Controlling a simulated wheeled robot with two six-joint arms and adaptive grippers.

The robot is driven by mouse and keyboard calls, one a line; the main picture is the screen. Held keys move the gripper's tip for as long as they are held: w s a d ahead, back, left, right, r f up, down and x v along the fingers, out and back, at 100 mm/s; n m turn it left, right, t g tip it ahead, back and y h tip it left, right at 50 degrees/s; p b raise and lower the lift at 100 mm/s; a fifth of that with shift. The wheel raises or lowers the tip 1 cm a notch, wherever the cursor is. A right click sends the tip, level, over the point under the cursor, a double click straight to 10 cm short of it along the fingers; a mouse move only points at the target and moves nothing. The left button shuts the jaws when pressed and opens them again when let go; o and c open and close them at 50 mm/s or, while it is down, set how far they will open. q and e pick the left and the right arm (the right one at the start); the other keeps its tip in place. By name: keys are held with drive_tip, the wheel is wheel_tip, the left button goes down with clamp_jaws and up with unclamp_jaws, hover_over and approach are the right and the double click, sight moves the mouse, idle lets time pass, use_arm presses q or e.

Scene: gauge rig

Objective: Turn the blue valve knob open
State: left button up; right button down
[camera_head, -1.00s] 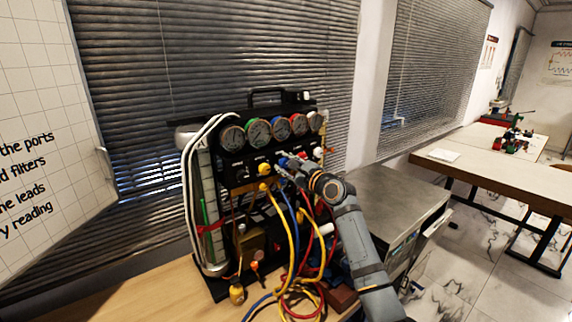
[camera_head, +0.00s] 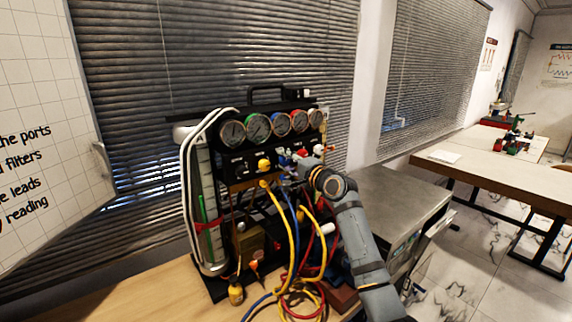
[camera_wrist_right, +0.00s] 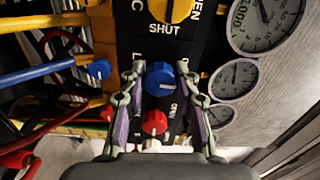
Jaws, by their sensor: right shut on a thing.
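The blue valve knob (camera_wrist_right: 160,79) is in the middle of the right wrist view, on the black valve panel. A white mark shows on its face. The fingers of my right gripper (camera_wrist_right: 161,84) stand on either side of the knob, shut on it. In the head view, my right gripper (camera_head: 292,163) is at the front of the panel under the gauges, and its fingers and wrist partly hide the knobs there. My left gripper is not in view.
A yellow knob (camera_wrist_right: 172,8) and a red knob (camera_wrist_right: 154,122) flank the blue one. Several round gauges (camera_head: 258,127) sit above. Yellow hoses (camera_head: 293,225), with red and blue ones, hang below the panel close to my right arm. A grey metal box (camera_head: 400,195) stands at right.

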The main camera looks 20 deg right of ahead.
drive_tip(key=shift+f+n, duration=0.1)
drive_tip(key=shift+n, duration=0.4)
drive_tip(key=c, duration=1)
unclamp_jaws()
drive_tip(key=shift+s, duration=0.1)
drive_tip(key=v, duration=1.1)
drive_tip(key=shift+s+d, duration=0.1)
drive_tip(key=shift+s, duration=0.3)
